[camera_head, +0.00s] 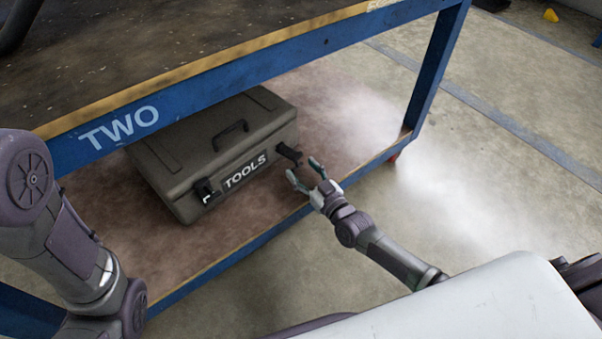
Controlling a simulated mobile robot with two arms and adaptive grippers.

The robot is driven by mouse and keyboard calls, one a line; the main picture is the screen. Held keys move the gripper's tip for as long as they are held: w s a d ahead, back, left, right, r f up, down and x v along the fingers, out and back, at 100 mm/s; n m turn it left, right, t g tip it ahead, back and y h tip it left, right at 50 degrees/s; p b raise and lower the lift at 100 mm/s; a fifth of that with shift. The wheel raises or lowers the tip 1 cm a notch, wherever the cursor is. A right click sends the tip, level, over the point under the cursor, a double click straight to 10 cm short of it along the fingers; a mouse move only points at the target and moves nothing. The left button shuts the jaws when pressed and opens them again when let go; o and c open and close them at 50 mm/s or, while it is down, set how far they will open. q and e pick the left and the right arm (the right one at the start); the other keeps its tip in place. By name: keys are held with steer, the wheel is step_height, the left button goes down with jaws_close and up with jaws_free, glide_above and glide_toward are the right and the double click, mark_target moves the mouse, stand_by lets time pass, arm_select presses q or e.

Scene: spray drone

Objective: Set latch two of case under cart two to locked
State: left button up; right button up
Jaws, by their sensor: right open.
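The olive-grey tool case (220,150) lies on the lower shelf of the blue cart marked TWO (120,128). One dark latch (205,192) is at the left of the label. Another dark latch (290,154) is at the right and sticks outward from the case. My right gripper (303,173) is open and empty, just in front of the right latch and apart from it. My left arm (70,240) comes in at the left; its gripper is out of view.
The cart's top edge (250,47) overhangs the case. The lower shelf (245,243) has a raised blue rim, and a cart leg (436,70) stands at the right. Whitish mist hangs over the shelf's right end and the floor.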

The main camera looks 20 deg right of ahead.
steer(key=shift+w+a, duration=0.15)
steer(key=shift+w, duration=0.45)
jaws_close()
